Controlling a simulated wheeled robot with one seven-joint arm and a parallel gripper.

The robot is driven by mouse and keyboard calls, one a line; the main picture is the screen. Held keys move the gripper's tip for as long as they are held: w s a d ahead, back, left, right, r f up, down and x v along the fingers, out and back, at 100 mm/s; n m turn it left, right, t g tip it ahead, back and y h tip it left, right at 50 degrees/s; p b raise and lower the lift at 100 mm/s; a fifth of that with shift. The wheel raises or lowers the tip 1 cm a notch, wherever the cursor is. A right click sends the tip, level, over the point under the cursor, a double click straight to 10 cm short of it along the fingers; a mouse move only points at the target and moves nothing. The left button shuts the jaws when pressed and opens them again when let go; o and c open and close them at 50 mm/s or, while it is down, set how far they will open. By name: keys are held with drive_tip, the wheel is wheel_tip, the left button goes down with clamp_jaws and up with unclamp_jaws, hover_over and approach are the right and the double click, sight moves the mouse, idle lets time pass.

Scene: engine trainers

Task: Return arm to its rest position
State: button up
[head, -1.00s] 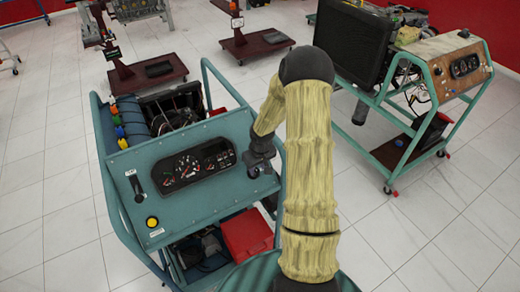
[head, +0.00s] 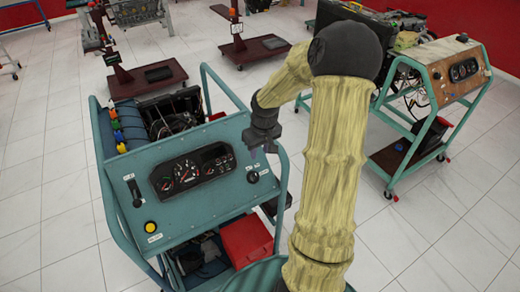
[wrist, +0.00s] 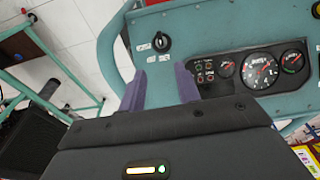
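My gripper (head: 262,152) hangs over the right edge of the teal engine trainer's panel (head: 205,215). In the wrist view my gripper's two purple fingers (wrist: 161,80) stand apart with nothing between them, so it is open and empty. A key switch (head: 253,177) sits on the panel just below the gripper in the head view; it also shows in the wrist view (wrist: 162,41), beyond the fingertips and apart from them. The gauge cluster (head: 193,171) is to the left of the gripper in the head view. My arm is bent, with its elbow high.
A second engine trainer (head: 455,85) with a wooden panel stands at the right, partly hidden by my arm. A red box (head: 246,242) sits low in the near trainer's frame. Red-brown stands (head: 254,47) are at the back. Tiled floor (head: 440,245) is free at the right.

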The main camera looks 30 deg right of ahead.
idle(0.3)
drive_tip(key=s+a+r, duration=0.3)
drive_tip(key=s+a, duration=0.4)
drive_tip(key=s+a+r, duration=0.3)
drive_tip(key=s+a, duration=0.5)
drive_tip(key=shift+s+m+t, duration=0.25)
drive_tip(key=shift+m+t, duration=0.05)
drive_tip(key=shift+t, duration=0.1)
drive_tip(key=shift+a, duration=0.1)
